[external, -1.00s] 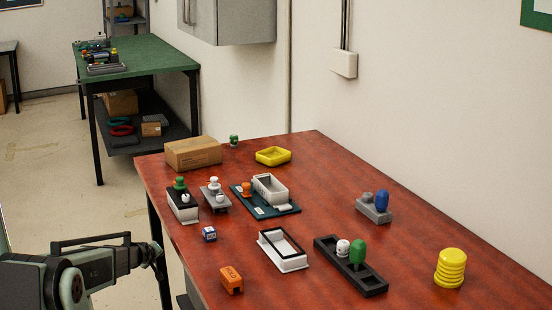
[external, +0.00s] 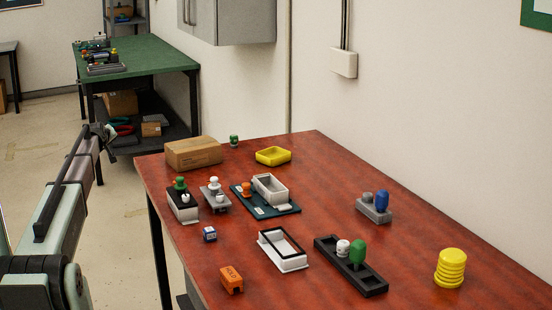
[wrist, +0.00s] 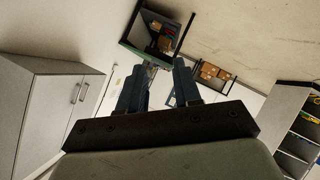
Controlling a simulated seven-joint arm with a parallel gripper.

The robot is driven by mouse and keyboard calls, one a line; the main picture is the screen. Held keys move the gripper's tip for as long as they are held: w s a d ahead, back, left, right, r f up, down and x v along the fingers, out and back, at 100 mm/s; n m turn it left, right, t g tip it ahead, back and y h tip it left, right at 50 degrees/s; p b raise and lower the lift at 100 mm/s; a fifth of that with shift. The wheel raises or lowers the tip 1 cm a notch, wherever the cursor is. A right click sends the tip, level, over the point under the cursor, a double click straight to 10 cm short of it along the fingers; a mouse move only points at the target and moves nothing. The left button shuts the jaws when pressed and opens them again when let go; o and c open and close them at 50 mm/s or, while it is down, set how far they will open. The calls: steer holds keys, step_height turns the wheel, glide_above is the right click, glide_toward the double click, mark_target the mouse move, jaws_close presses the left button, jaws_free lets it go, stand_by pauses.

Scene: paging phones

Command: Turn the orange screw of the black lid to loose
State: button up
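An orange knob (external: 247,188) stands upright at the left end of a dark teal plate (external: 285,209); this is the only orange screw-like thing I see. A grey open box (external: 270,187) stands on the same plate. A white box with a black top (external: 182,207) to the left carries a green knob (external: 180,183) and a white one. I cannot tell which part is the black lid. My gripper (external: 106,134) is raised left of the table, well away from these things. In the wrist view its two fingers (wrist: 160,80) are apart with nothing between them.
The red-brown table (external: 330,215) also holds a cardboard box (external: 193,153), a yellow tray (external: 273,156), an orange block (external: 231,279), a black-rimmed box (external: 284,250), a black rack (external: 350,266) and a yellow ribbed cylinder (external: 450,268). The wrist view shows cabinets and wall.

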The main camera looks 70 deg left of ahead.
steer(key=w+d+r+m+h, duration=0.35)
steer(key=w+d+m, duration=0.25)
steer(key=d, duration=0.4)
steer(key=w+d+r+m+h, duration=0.35)
steer(key=w+d+m, duration=0.3)
steer(key=d, duration=0.35)
steer(key=w+d+r+m+g+h, duration=0.15)
steer(key=d+r+m, duration=0.35)
steer(key=d, duration=0.8)
steer(key=w+d+r+m+g+h, duration=0.1)
steer(key=d+r+m+g+h, duration=0.2)
steer(key=d+m, duration=0.65)
steer(key=d+f, duration=0.1)
steer(key=f, duration=0.3)
steer(key=f+n, duration=0.1)
steer(key=f, duration=0.3)
steer(key=d+f+n, duration=0.1)
steer(key=f, duration=0.4)
steer(key=shift+s+d+t, duration=0.1)
steer(key=shift+d+t, duration=0.15)
steer(key=shift+d, duration=0.05)
jaws_close()
